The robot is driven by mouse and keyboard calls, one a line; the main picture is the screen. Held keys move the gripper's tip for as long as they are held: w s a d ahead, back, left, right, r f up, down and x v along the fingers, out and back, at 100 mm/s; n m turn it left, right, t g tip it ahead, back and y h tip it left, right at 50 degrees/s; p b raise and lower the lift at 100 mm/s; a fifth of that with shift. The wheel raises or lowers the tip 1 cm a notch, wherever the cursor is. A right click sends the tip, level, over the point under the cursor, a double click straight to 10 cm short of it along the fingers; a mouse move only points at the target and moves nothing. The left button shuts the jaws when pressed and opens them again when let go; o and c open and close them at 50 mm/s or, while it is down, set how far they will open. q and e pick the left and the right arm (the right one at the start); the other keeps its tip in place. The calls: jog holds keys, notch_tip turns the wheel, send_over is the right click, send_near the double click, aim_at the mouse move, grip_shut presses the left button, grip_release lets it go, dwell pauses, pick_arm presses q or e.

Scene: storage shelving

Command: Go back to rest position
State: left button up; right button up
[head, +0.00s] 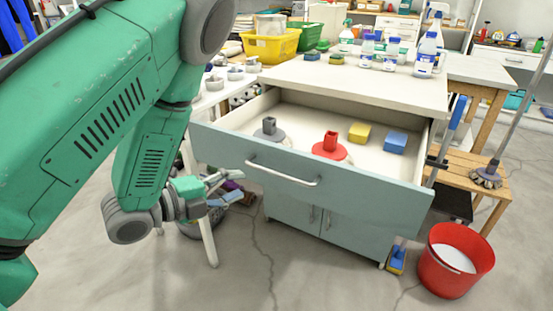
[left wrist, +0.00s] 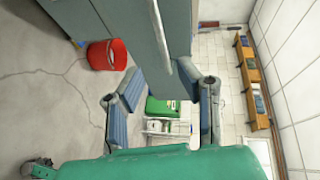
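My left gripper (head: 228,187) is in front of the cabinet's drawer, to the left of the drawer handle (head: 282,173). Its fingers are spread with nothing between them. The left wrist view also shows the gripper (left wrist: 162,78) with its two fingers apart and the handle (left wrist: 158,22) beyond them. In the head view the gripper looks apart from the handle. The drawer (head: 225,146) stands pulled open. My right gripper is in neither view.
The drawer holds a grey-handled round tool (head: 269,128), a red one (head: 330,144), a yellow block (head: 359,133) and a blue block (head: 396,142). Bottles (head: 427,55) stand on the countertop above. A red bucket (head: 455,262) is on the floor at right.

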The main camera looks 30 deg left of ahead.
pick_arm(q)
jog(key=shift+f, duration=0.1)
jog(key=s+f+n+g+y+p, duration=0.3)
jog(key=f+n, duration=0.4)
jog(key=f, duration=0.1)
jog(key=s+d+f+n+g+y+p, duration=0.1)
jog(key=s+f+n+g, duration=0.4)
jog(key=s, duration=0.5)
jog(key=s+d+f+n+g+y+p, duration=0.2)
jog(key=s+f+n+g, duration=0.3)
jog(key=s+n, duration=0.4)
jog(key=shift+s+d+f+g+y+p, duration=0.35)
jog(key=shift+s+p, duration=0.3)
jog(key=shift+s, duration=0.25)
